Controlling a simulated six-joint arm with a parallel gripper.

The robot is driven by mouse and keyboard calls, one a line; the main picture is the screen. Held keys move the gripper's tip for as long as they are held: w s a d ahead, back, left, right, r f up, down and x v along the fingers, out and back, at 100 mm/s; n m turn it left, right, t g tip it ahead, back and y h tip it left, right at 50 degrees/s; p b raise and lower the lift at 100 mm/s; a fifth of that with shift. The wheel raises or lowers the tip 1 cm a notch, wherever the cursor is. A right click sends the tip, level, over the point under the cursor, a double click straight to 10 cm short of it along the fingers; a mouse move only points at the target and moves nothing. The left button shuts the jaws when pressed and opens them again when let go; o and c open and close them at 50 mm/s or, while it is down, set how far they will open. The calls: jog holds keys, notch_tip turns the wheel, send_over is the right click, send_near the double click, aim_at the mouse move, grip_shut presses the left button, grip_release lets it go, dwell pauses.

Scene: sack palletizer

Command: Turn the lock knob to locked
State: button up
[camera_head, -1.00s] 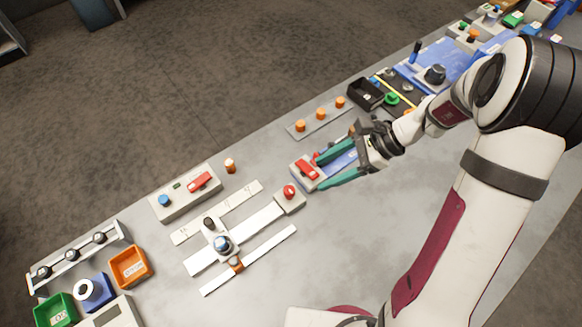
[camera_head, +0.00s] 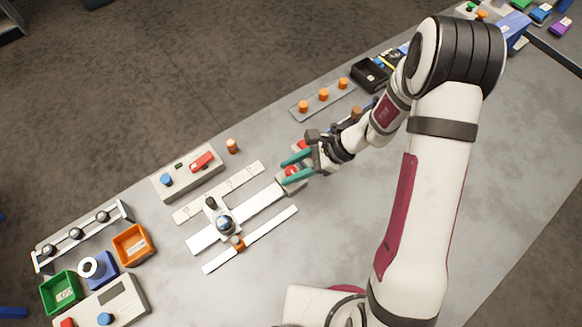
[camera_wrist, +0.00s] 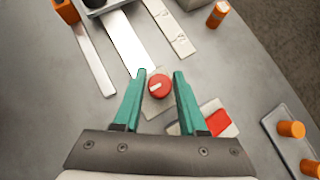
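The lock knob is a round red knob (camera_wrist: 159,85) with a white bar mark, on a small grey block (camera_wrist: 156,108) at the end of a white rail (camera_wrist: 128,42). In the wrist view the bar lies nearly level, tilted slightly up to the right. My gripper (camera_wrist: 160,75) is open, with its two teal fingers on either side of the knob; I cannot tell whether they are down at its height. In the head view my gripper (camera_head: 285,173) is over the block and the knob is largely hidden by the fingers.
A grey block with a red part (camera_wrist: 217,121) sits close to the right finger. A tray with orange pegs (camera_head: 325,97) and a lone orange peg (camera_head: 232,146) stand near the far edge. A control box (camera_head: 187,172) is left.

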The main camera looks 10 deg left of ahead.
grip_shut()
jog(key=shift+m+t, duration=0.4)
jog(key=m+t, duration=0.2)
jog(key=m, duration=0.1)
jog(key=shift+m+t, duration=0.4)
jog(key=shift+m+t+h, duration=0.5)
jog(key=shift+m+t, duration=0.9)
jog(key=shift+m, duration=0.5)
jog(key=shift+o, duration=2.3)
grip_release()
